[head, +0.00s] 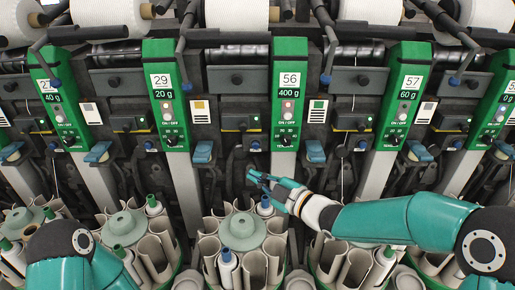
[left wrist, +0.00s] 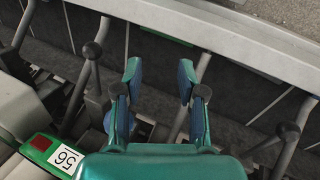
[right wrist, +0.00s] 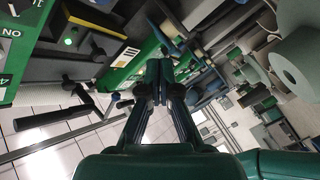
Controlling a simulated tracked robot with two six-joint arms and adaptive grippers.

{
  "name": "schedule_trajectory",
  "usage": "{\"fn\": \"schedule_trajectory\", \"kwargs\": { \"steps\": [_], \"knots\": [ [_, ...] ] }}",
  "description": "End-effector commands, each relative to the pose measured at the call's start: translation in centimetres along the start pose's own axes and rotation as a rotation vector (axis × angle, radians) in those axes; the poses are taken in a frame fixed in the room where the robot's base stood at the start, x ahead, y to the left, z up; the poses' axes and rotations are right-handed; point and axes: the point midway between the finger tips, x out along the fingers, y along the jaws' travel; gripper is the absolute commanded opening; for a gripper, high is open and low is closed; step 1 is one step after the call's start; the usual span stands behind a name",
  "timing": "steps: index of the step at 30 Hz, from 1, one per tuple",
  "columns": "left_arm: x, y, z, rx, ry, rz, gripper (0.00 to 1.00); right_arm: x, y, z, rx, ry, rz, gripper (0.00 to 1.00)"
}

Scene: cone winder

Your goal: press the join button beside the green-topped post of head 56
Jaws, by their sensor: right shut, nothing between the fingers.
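The green-topped post of head 56 (head: 289,97) stands in the middle of the head view, with a "56" label and an "ON / OFF" panel. A dark box with a small green light (head: 243,124) sits just left of it; I cannot make out which part is the join button. A green-lit round button (right wrist: 68,41) shows beside a panel marked ON in the right wrist view. My right gripper (head: 252,176) is shut and empty, below that box and apart from it. My left gripper (left wrist: 158,82) is open and empty in its wrist view; its fingers are outside the head view.
Neighbouring green posts stand left (head: 166,95) and right (head: 402,95). Blue levers (head: 202,152) stick out between posts. Below are round magazines with tubes (head: 241,231). Yarn cones (head: 237,13) and black arms hang above.

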Motion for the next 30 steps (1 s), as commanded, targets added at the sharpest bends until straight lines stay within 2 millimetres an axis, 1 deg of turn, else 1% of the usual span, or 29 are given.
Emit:
{"fn": "schedule_trajectory", "kwargs": {
  "steps": [11,16,23,30],
  "knots": [
    [0.1,0.0,0.1,0.000,-0.001,0.000,0.40,-0.3,0.3,0.1,-0.006,-0.001,0.007,0.00],
    [-0.4,0.1,0.0,0.000,-0.001,0.000,0.40,0.0,0.7,0.4,-0.005,-0.003,0.008,0.00],
    [-2.3,0.8,0.0,0.000,-0.001,0.000,0.40,1.5,2.0,1.4,-0.004,-0.005,0.007,0.00],
    [-4.6,1.7,0.1,0.000,0.000,0.000,0.40,3.7,3.7,3.0,-0.005,-0.005,0.008,0.00]
  ]
}}
